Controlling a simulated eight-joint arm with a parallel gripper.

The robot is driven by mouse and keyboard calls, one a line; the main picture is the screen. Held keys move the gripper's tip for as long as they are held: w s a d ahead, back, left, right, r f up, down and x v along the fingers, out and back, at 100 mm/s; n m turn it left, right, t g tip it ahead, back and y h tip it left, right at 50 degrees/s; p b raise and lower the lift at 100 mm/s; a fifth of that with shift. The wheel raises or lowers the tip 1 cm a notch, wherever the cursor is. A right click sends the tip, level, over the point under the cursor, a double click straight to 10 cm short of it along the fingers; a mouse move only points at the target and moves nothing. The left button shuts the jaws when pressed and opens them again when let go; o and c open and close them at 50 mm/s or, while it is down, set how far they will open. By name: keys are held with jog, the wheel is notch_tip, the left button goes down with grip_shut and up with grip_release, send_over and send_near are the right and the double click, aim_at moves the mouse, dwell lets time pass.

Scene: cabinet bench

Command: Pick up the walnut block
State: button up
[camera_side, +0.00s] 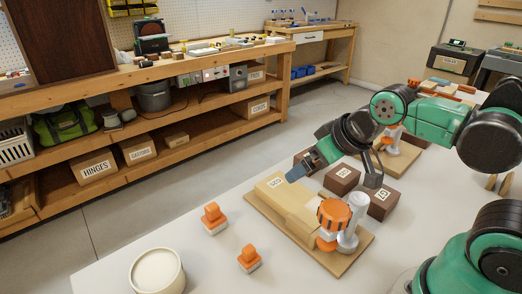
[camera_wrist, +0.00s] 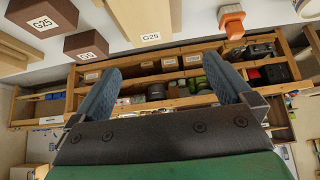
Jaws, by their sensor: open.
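Dark brown walnut blocks with white labels stand on the pale table in the side view: one (camera_side: 343,181) below my gripper, one (camera_side: 382,205) to its right, and another (camera_side: 301,155) partly hidden behind my gripper. In the wrist view, two dark brown blocks show at the upper left, one larger (camera_wrist: 60,12) and one smaller (camera_wrist: 87,46). My gripper (camera_side: 335,170) is tilted over the blocks, with its blue-padded fingers apart. In the wrist view, nothing is between the fingers (camera_wrist: 162,85). I cannot tell how high it is above the blocks.
A light wood block (camera_side: 283,196) lies on a wooden board (camera_side: 335,262) with an orange-knobbed clamp (camera_side: 334,213). Two orange-topped pieces (camera_side: 213,217) (camera_side: 249,257) and a round cream container (camera_side: 157,272) stand at the front left. The table between them is clear.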

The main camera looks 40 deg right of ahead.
jog(key=w+d+f+m+g+h, duration=0.1)
jog(key=w+d+m+g, duration=0.2)
jog(key=d+m, duration=0.45)
jog(key=m+g, duration=0.4)
jog(key=m, duration=0.6)
send_over(344, 173)
jog(key=shift+y, duration=0.4)
notch_tip(344, 173, down, 6)
jog(key=shift+w+a+r, duration=0.1)
jog(key=shift+w+a, duration=0.05)
jog(key=shift+d+f+m, duration=0.25)
jog(key=shift+f, duration=2.8)
jog(key=c, duration=1.3)
jog(key=shift+o, duration=0.2)
jog(key=shift+r, duration=0.1)
